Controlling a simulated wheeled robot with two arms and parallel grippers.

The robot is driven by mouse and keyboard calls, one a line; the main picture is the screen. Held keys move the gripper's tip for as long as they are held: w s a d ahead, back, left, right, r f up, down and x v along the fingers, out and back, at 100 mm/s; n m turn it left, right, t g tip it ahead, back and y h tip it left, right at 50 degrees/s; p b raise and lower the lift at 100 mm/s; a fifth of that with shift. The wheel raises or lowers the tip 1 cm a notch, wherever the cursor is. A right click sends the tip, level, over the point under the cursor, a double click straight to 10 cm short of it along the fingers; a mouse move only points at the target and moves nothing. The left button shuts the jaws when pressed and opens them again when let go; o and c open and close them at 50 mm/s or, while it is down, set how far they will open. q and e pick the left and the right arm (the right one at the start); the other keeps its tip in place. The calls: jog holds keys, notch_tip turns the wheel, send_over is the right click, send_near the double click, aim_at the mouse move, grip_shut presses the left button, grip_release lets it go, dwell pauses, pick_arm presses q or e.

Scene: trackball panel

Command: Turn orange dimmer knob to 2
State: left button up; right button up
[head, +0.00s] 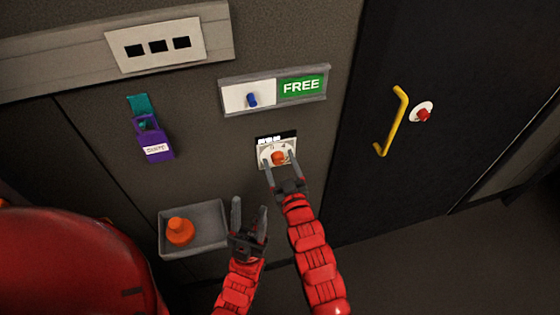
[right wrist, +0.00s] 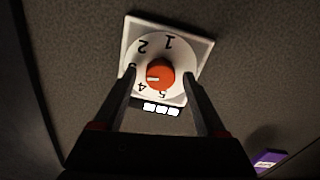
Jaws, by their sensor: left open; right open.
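The orange dimmer knob (head: 278,158) sits on a white square dial plate on the wall panel. In the right wrist view the knob (right wrist: 161,75) shows upside down, ringed by numbers 1 to 5. Its white mark points left there, toward the side with the 4 and the partly hidden 3, away from the 2. My right gripper (head: 280,161) is open at the dial, its fingers on either side of the knob with gaps to it. My left gripper (head: 250,206) is open and empty, lower, in front of the wall beside the grey tray.
The grey tray (head: 207,212) holds an orange object (head: 179,231). Above the dial is a FREE sign (head: 301,87) with a blue knob (head: 252,100). A purple padlock-like item (head: 153,143) hangs left. A yellow handle (head: 392,125) and red button (head: 423,115) are on the dark door at right.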

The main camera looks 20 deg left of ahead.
jog(key=shift+c, duration=0.3)
grip_shut()
jog(key=shift+f, duration=0.1)
jog(key=shift+f+m+b, duration=0.2)
jog(key=shift+m+b, duration=0.5)
jog(key=shift+b, duration=0.2)
jog(key=m+b, duration=0.5)
jog(key=shift+m, duration=0.3)
jog(key=shift+r+m+b, duration=0.1)
jog(key=shift+m+b, duration=0.35)
jog(key=shift+m, duration=0.85)
